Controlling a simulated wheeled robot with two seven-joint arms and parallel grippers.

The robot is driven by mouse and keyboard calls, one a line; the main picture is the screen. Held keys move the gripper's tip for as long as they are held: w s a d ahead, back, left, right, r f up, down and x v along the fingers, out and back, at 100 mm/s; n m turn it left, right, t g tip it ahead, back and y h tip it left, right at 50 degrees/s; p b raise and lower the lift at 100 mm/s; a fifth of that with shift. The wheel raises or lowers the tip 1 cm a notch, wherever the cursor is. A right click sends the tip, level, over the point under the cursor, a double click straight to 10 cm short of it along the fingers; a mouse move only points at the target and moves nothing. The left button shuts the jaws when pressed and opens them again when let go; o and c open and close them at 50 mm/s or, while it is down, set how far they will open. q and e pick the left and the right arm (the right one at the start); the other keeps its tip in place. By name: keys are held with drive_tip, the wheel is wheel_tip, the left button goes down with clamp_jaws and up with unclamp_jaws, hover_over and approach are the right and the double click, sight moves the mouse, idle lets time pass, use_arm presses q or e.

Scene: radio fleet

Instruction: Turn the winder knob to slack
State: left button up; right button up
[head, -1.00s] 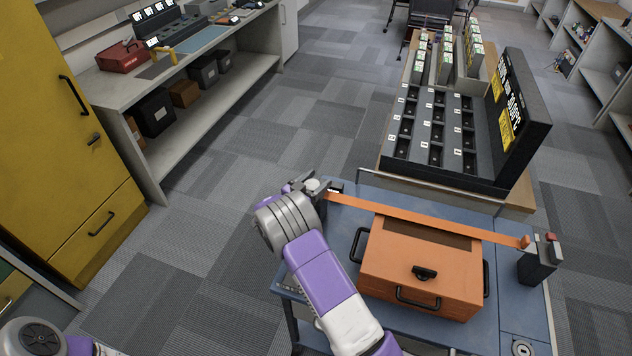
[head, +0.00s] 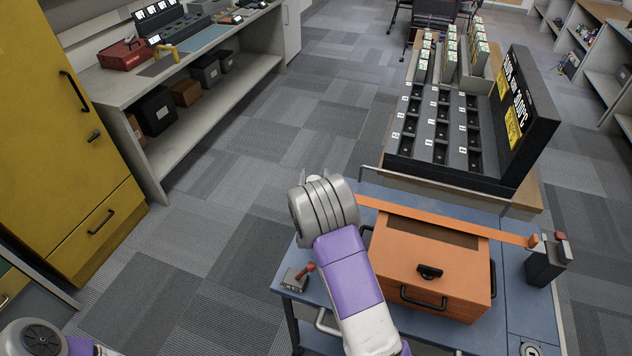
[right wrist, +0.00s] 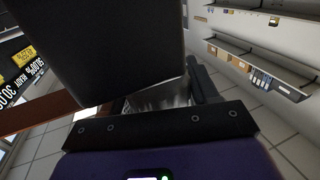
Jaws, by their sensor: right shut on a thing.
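An orange strap (head: 445,221) runs across the orange case (head: 430,265) to a dark post with a red top (head: 545,258) on its right. My right gripper (head: 318,190) is at the strap's left end, mostly hidden behind my own wrist. The winder knob is hidden there in the head view. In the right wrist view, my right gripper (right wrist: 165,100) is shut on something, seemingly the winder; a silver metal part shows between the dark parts. The knob's own turn cannot be made out. My left gripper is out of view.
The blue table top (head: 510,310) carries the case and a small grey box with a red lever (head: 300,276) at its left edge. A dark rack of compartments (head: 435,130) stands behind. Open carpet lies to the left, before a grey bench (head: 205,150).

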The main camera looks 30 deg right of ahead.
sight(309, 178)
drive_tip(key=n+t+y+b, duration=0.1)
drive_tip(key=n+y+b, duration=0.1)
drive_tip(key=y, duration=0.2)
drive_tip(key=n+t+y+b, duration=0.1)
drive_tip(key=n+y+b, duration=0.2)
drive_tip(key=y, duration=0.1)
drive_tip(key=shift+a+f+n+t, duration=0.2)
drive_tip(key=shift+n+t, duration=0.1)
drive_tip(key=shift+t, duration=0.1)
drive_tip(key=n+y+b, duration=0.1)
drive_tip(key=y, duration=0.1)
drive_tip(key=shift+w+a+r+n+y, duration=0.1)
drive_tip(key=shift+n+y, duration=0.3)
drive_tip(key=n+y+b, duration=0.1)
drive_tip(key=y, duration=0.1)
drive_tip(key=shift+a+n+y, duration=0.15)
drive_tip(key=shift+n+y, duration=0.15)
drive_tip(key=shift+y, duration=0.1)
drive_tip(key=shift+a+r+n+g+y+p, duration=0.1)
drive_tip(key=shift+a+n+g+y+p, duration=0.1)
drive_tip(key=shift+n+g+y, duration=0.75)
drive_tip(key=shift+a+r+n+g+y+p, duration=0.15)
drive_tip(key=shift+n+y, duration=0.5)
drive_tip(key=shift+y, duration=0.8)
drive_tip(key=shift+a, duration=0.1)
drive_tip(key=o, duration=1)
drive_tip(key=shift+f, duration=0.1)
drive_tip(key=shift+c, duration=0.2)
wheel_tip(309, 178, up, 10)
drive_tip(key=p, duration=0.3)
